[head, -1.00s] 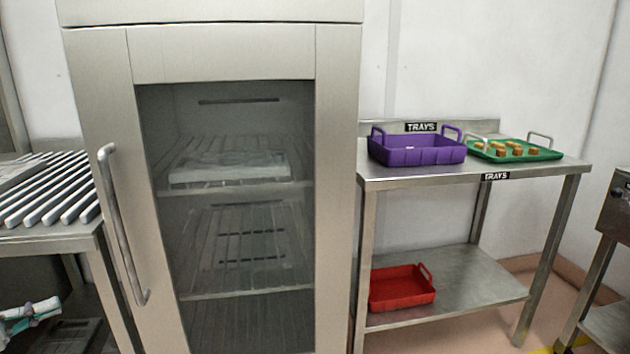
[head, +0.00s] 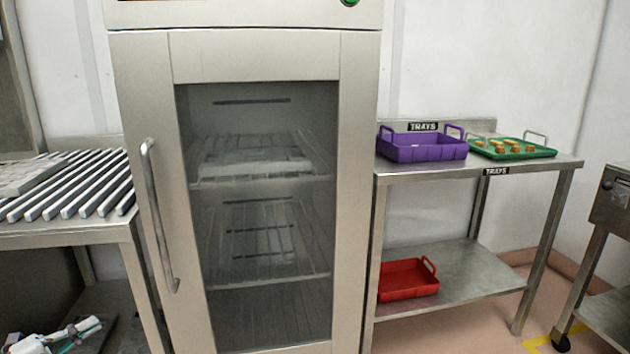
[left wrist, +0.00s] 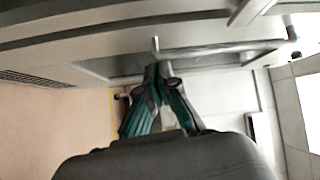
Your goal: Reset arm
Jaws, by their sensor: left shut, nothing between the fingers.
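My left gripper (head: 84,331) is at the lower left corner of the head view, low and to the left of the steel cabinet (head: 255,57). In the left wrist view its dark and teal fingers (left wrist: 158,75) are closed together and hold nothing. The cabinet's glass door is shut, with a long vertical handle (head: 158,215) on its left side. My gripper is apart from this handle in the head view. My right gripper is in neither view.
A steel table (head: 475,168) at the right bears a purple tray (head: 423,151) and a green tray (head: 512,153) with several brown pieces. A red tray (head: 408,283) is on its lower shelf. A slatted rack (head: 85,185) lies on the left table. Floor shows at right.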

